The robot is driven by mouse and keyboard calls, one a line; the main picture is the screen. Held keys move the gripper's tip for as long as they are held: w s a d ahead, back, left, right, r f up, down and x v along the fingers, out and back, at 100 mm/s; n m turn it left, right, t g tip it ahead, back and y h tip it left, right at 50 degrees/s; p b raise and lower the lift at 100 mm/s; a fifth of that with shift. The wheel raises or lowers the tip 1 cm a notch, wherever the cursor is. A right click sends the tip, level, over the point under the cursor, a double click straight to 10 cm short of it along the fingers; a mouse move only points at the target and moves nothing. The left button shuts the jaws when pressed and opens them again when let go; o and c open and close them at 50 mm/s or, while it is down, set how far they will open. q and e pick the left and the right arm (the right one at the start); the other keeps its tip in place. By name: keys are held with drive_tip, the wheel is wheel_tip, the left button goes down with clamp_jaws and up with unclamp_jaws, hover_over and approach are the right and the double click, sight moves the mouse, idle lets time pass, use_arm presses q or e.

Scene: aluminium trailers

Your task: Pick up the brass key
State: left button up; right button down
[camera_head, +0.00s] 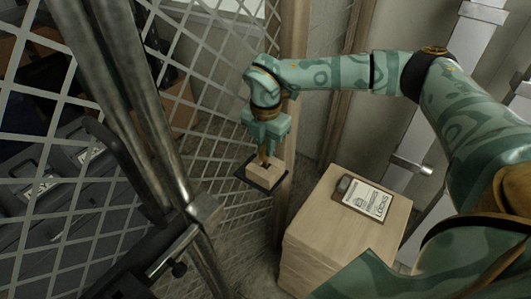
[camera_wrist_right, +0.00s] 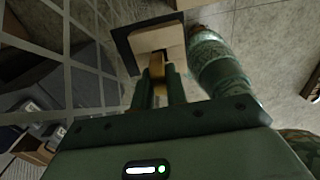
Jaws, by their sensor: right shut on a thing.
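My right gripper (camera_head: 264,158) reaches down beside the mesh panel, over a small pale block on a dark plate. In the right wrist view, the gripper (camera_wrist_right: 158,92) is shut on a narrow brass-coloured piece, which I take to be the brass key (camera_wrist_right: 157,66). Its full outline is hidden by the fingers. The pale block (camera_head: 265,170) lies just beyond the fingertips; I cannot tell whether the key still touches it. The dark plate (camera_head: 252,180) shows around the block. My left gripper is not in view.
A wooden box (camera_head: 320,235) stands to the right, with a clipboard (camera_head: 365,198) on top. A metal mesh panel (camera_head: 205,100) is close on the left, with a steel post and latch (camera_head: 205,210) nearer. Dark cases (camera_head: 65,180) sit behind the mesh.

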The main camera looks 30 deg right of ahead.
drive_tip(key=s+a+r+b, duration=0.1)
drive_tip(key=s+a+r, duration=0.4)
drive_tip(key=s+r, duration=0.4)
drive_tip(key=s, duration=0.4)
drive_tip(key=shift+r, duration=0.35)
